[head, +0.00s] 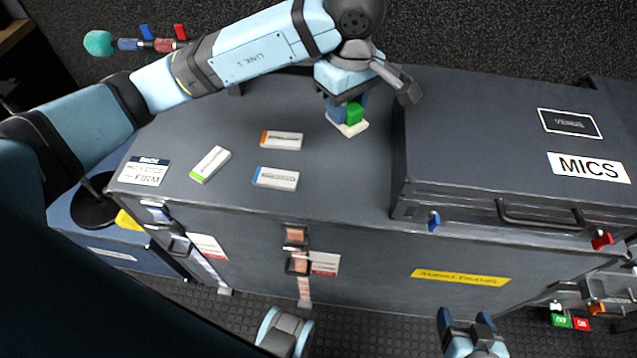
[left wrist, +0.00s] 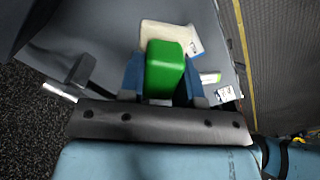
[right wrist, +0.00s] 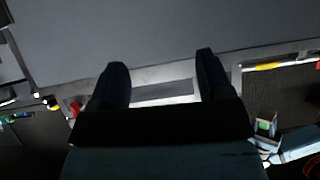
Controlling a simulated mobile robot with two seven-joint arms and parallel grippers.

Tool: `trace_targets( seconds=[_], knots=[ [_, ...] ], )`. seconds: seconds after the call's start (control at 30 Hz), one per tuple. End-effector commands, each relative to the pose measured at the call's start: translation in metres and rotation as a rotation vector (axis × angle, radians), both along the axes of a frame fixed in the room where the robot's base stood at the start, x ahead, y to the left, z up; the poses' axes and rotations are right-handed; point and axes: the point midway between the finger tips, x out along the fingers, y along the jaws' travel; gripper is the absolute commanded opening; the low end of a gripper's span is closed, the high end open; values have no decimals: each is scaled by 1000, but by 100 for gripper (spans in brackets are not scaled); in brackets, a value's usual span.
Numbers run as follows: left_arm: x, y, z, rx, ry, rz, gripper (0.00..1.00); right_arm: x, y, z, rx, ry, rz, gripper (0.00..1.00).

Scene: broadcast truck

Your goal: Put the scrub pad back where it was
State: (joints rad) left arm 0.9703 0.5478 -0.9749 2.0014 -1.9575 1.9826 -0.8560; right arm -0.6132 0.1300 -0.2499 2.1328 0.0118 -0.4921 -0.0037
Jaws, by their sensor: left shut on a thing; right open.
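A green block (head: 354,113), which looks like the scrub pad, is between the blue fingers of my left gripper (head: 346,108). The left wrist view shows the green block (left wrist: 165,70) up close, gripped on both sides. A flat cream piece (head: 350,129) lies just below it on the grey case top; I cannot tell whether the two touch or are joined. My left gripper is shut on the green block. My right gripper (right wrist: 160,75) is open, with nothing seen between its dark fingers, in front of a grey case surface.
Several small white boxes with coloured ends lie on the grey case (head: 330,180), including an orange-ended one (head: 282,140), a green-ended one (head: 210,164) and a blue-ended one (head: 276,178). A raised MICS case (head: 480,140) stands at right. Bare case top lies between.

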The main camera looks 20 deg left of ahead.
Motion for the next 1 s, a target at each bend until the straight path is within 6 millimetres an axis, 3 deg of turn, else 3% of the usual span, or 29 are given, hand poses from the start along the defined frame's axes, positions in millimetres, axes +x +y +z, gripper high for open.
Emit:
trace_targets(
  seconds=[0.13,0.23,0.7,1.0],
  knots=[
    [-1,-2,-5,0,1,-3,9,0,0,-3,-1,3,0,72],
    [-2,-2,-21,1,3,-2,9,0,0,-5,-2,3,1,72],
    [-2,-2,-140,1,3,-1,9,0,0,-9,-3,-5,4,72],
    [-1,-2,-165,1,0,-2,9,2,1,-4,4,-17,5,72]
  ],
)
